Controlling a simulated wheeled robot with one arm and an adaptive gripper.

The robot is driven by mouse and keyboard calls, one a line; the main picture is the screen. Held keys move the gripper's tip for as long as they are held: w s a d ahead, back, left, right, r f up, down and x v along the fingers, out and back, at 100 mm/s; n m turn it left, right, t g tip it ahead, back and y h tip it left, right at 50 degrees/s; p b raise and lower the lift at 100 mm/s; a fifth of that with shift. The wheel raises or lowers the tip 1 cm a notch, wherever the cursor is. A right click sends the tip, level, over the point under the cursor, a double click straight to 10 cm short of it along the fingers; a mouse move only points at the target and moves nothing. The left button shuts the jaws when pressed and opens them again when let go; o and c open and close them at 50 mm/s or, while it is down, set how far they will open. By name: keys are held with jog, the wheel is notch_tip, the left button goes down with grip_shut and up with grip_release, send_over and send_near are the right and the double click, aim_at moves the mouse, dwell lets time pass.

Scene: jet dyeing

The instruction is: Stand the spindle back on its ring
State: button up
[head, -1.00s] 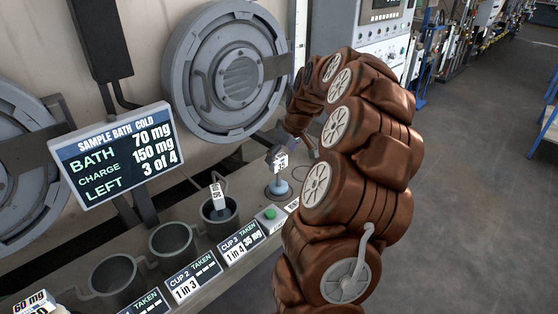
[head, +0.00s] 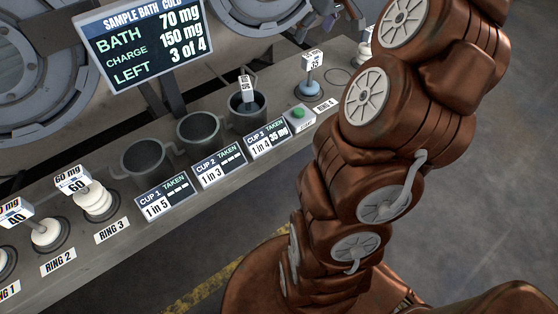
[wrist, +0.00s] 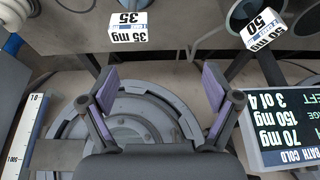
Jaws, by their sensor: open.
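My gripper (wrist: 160,95) is open and empty in the wrist view, its purple-padded fingers apart in front of a grey round hatch. A spindle tagged 35 (head: 308,88) with a blue base stands upright on the shelf, left of a bare ring outline (head: 338,78).
White spindles tagged 60 (head: 93,200) and 40 (head: 46,233) stand at left, by RING 3 and RING 2. Two other cups (head: 199,133) stand mid-shelf. A green button (head: 299,113) is beside CUP 3. The readout board (head: 140,40) overhangs the cups. Floor at right is clear.

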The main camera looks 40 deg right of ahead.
jog(key=s+a+f+n+g+y, duration=0.1)
jog(key=s+a, duration=0.2)
jog(key=a, duration=0.9)
jog(key=s+a+f+g, duration=0.15)
jog(key=s+a, duration=0.25)
jog(key=a, duration=0.8)
jog(key=s+a+f+g, duration=0.1)
jog(key=s+a+f, duration=0.2)
jog(key=s, duration=0.6)
jog(key=s+a+f+m+g+h, duration=0.1)
jog(key=s+a+f, duration=0.3)
jog(key=s, duration=0.6)
jog(key=shift+s+a+f+g, duration=0.15)
jog(key=shift+s+a+g, duration=0.05)
jog(key=shift+a+g, duration=0.65)
jog(key=shift+a, duration=0.1)
